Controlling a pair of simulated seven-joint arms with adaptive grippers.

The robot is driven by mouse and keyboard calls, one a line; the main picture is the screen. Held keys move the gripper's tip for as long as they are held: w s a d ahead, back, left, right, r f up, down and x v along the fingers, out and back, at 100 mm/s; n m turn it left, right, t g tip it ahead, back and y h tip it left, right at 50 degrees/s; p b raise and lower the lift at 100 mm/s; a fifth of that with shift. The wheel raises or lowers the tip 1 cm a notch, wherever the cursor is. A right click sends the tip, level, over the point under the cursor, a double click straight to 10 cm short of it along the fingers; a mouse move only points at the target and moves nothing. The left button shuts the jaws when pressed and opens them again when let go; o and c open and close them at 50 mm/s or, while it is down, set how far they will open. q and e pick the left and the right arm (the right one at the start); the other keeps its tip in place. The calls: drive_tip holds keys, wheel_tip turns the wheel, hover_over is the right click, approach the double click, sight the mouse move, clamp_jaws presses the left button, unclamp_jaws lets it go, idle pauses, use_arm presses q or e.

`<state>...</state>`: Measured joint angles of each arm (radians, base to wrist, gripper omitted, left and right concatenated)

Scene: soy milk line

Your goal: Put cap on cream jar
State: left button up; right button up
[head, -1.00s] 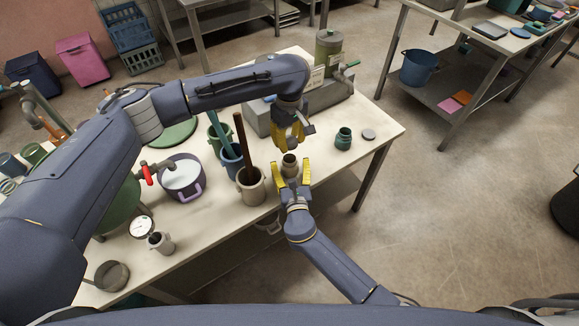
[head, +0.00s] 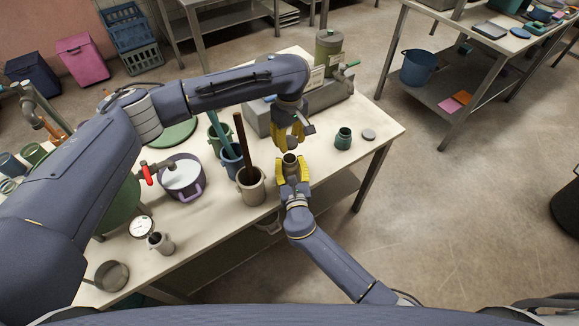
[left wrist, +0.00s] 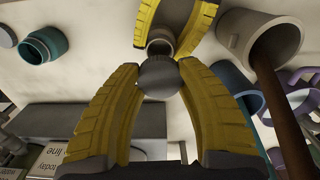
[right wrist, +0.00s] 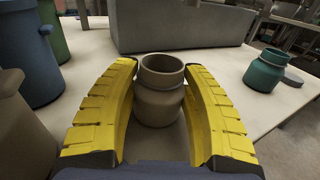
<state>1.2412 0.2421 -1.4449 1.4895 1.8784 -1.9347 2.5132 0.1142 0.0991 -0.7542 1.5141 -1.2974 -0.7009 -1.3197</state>
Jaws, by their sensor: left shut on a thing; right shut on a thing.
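The brownish cream jar (head: 290,160) stands upright and open-topped near the table's front edge; it also shows in the right wrist view (right wrist: 160,92). My right gripper (head: 292,174) is shut on it, with a yellow finger on each side (right wrist: 160,105). A dark grey round cap (left wrist: 158,78) is between the fingertips of my left gripper (left wrist: 158,76). In the head view my left gripper (head: 292,140) is shut, just above and behind the jar, and its fingers hide the cap. The cap is apart from the jar mouth.
A teal jar (head: 343,138) and a loose grey disc (head: 368,134) stand to the right. A beige pot (head: 251,190) with a brown stick is close on the left. A grey box (right wrist: 185,25) stands behind. The table's right front corner is clear.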

sight(289, 155)
clamp_jaws()
use_arm(q)
drive_tip(key=shift+f, duration=2.55)
drive_tip(key=shift+f, duration=0.15)
drive_tip(key=shift+f, duration=0.7)
drive_tip(key=shift+f, duration=0.4)
drive_tip(key=shift+f, duration=0.25)
drive_tip(key=shift+f, duration=0.25)
drive_tip(key=shift+c, duration=0.9)
drive_tip(key=shift+s+a+f, duration=0.1)
drive_tip(key=shift+f, duration=0.05)
use_arm(e)
drive_tip(key=shift+r, duration=0.1)
use_arm(q)
drive_tip(key=shift+a+r, duration=0.1)
drive_tip(key=shift+r, duration=0.2)
